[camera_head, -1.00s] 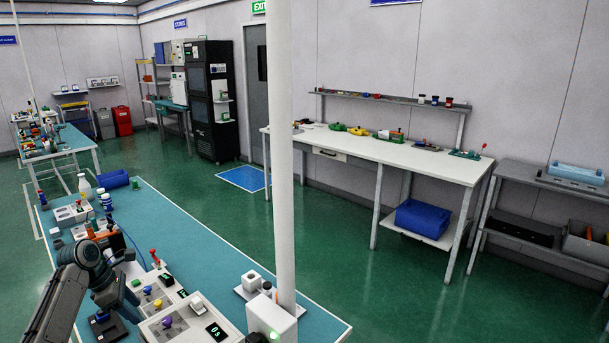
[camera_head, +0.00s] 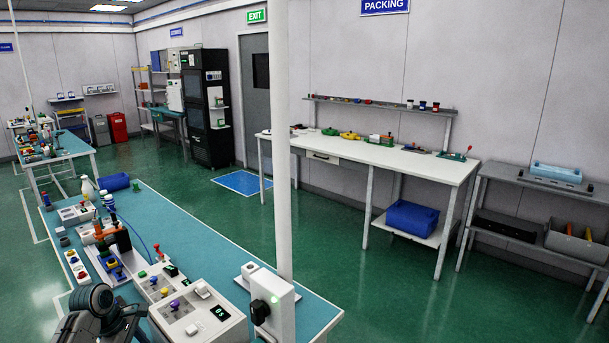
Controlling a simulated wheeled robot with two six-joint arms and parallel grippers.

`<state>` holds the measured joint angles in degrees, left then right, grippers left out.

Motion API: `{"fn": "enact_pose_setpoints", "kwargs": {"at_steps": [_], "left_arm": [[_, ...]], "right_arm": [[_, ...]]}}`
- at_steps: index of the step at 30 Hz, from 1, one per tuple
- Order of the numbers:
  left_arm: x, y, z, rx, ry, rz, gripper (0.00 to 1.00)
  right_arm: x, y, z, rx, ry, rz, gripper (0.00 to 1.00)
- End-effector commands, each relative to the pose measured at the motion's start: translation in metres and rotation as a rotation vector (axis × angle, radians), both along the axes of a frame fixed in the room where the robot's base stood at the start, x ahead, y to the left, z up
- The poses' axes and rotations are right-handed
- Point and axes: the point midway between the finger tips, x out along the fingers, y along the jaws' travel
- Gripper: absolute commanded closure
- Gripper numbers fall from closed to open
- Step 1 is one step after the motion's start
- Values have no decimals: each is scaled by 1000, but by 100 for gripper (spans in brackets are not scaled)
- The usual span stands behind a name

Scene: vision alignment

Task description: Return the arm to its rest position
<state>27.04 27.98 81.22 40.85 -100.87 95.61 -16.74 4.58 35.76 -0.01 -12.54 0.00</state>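My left arm (camera_head: 92,300) comes in at the lower left, low in the picture, with its dark grey wrist over the near end of the teal workbench (camera_head: 215,262). Its gripper end (camera_head: 128,318) lies at the bottom edge beside the white control box. The fingertips are not clear, so I cannot tell whether it is open or shut. No held thing is visible. My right arm and gripper are not in view.
A control box (camera_head: 194,312) with coloured knobs stands on the bench next to my arm. A white post (camera_head: 283,150) and a white box (camera_head: 273,300) stand to its right. Bottles and small parts fill the bench's left side.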

Motion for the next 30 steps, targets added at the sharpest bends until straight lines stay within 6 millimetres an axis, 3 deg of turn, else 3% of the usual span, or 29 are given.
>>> {"fn": "enact_pose_setpoints", "kwargs": {"at_steps": [7,14,21,30], "left_arm": [[-62,-47,-55,132,-67,-357,52],[-159,-100,-92,293,-166,-834,52],[-254,-136,-88,446,-242,-1255,52],[-316,-149,-65,557,-268,-1518,52]], "right_arm": [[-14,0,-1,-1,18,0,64],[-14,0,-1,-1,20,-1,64],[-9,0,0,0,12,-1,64],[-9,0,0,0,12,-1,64]]}}
